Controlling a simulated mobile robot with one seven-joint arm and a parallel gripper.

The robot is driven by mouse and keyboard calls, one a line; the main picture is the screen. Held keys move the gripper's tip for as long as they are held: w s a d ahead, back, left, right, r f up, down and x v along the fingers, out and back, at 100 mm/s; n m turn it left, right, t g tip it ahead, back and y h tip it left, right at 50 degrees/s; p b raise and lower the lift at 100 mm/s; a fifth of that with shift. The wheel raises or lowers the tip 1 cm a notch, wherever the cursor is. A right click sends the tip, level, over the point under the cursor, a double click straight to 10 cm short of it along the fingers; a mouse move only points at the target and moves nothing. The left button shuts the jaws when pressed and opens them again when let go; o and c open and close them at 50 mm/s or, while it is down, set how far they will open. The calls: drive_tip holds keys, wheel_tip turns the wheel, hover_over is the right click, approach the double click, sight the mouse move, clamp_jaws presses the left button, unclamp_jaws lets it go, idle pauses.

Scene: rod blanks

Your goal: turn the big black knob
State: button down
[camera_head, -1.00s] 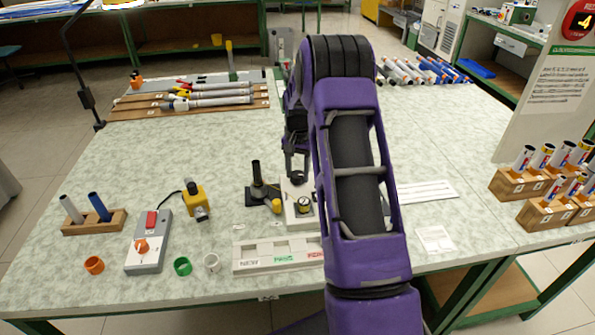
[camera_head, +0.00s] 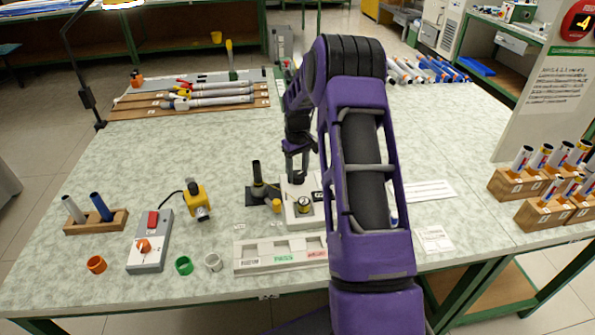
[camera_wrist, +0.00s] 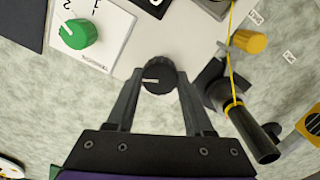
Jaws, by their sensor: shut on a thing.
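The big black knob (camera_wrist: 158,76), round with a white pointer line, stands on a white box (camera_head: 297,212) near the middle of the bench. My gripper (camera_wrist: 157,84) is shut on it, one finger on each side in the wrist view. In the head view, my gripper (camera_head: 297,172) reaches down to the back of the box and hides most of the knob. The pointer line lies roughly level in the wrist view.
Beside the knob are a green knob (camera_wrist: 78,33) on a numbered white plate, a black tube (camera_wrist: 255,132) and a yellow cylinder (camera_wrist: 249,41). A grey switch box (camera_head: 150,241) and a labelled tray (camera_head: 281,254) lie nearer the front. Wooden rod blocks (camera_head: 518,184) stand right.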

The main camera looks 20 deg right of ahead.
sight(297, 174)
drive_tip(key=n+p, duration=0.1)
drive_tip(key=n, duration=0.5)
drive_tip(key=shift+n, duration=0.4)
idle(0.3)
drive_tip(key=shift+c, duration=1.4)
unclamp_jaws()
wheel_tip(297, 174, up, 18)
drive_tip(key=p, duration=0.1)
drive_tip(key=shift+f, duration=0.25)
